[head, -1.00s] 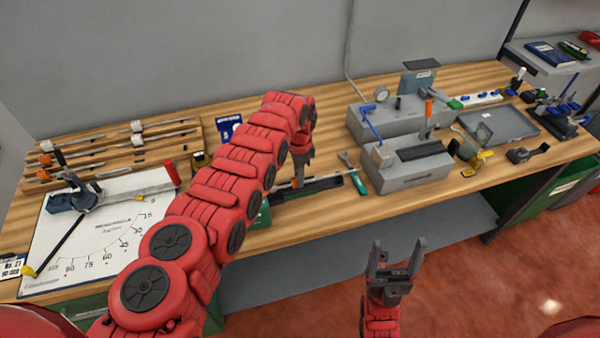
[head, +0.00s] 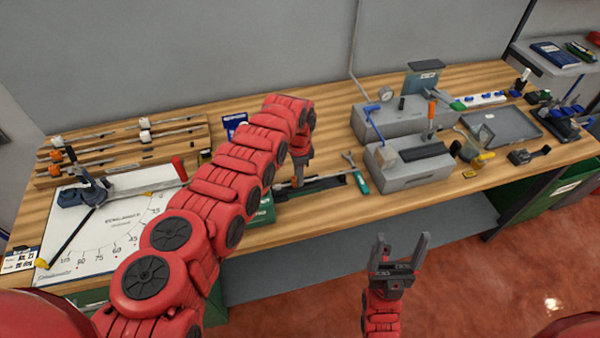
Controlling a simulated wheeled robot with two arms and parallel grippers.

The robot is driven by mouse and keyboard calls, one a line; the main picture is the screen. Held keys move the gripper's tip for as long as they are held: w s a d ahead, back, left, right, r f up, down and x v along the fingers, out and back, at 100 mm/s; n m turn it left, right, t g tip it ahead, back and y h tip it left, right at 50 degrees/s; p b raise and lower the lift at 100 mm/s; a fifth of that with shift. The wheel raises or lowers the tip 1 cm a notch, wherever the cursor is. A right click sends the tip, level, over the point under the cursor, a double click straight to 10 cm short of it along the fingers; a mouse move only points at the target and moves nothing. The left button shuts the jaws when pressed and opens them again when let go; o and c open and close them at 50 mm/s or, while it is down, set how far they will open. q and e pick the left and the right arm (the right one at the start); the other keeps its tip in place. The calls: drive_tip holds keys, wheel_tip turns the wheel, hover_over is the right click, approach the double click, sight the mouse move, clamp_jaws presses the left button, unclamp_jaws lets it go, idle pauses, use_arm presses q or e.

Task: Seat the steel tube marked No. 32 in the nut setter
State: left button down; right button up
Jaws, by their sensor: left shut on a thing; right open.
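My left gripper (head: 298,181) points down at the front of the bench, at a dark tray (head: 325,183). It is shut on a thin thing that is mostly hidden by the gripper and too small to identify. My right gripper (head: 400,252) is open and empty, in front of the bench and below its top. I cannot read a No. 32 mark anywhere. I cannot tell for sure which device is the nut setter. Several slim rods or tubes lie on a wooden rack (head: 120,163) at the back left.
A grey block fixture (head: 408,172) and a larger grey unit (head: 385,122) stand right of centre. A green-handled wrench (head: 358,176) lies beside the tray. A white angle chart (head: 105,235) with a lever covers the left. A grey tray (head: 505,127) lies at the right.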

use_arm(q)
drive_tip(key=shift+s+a+r+p, duration=0.15)
drive_tip(key=shift+a+p, duration=0.25)
drive_tip(key=shift+p, duration=0.35)
drive_tip(key=shift+c, duration=1.5)
unclamp_jaws()
drive_tip(key=shift+r+p, duration=2.7)
drive_tip(key=shift+r, duration=0.7)
drive_tip(key=shift+s+f, duration=0.1)
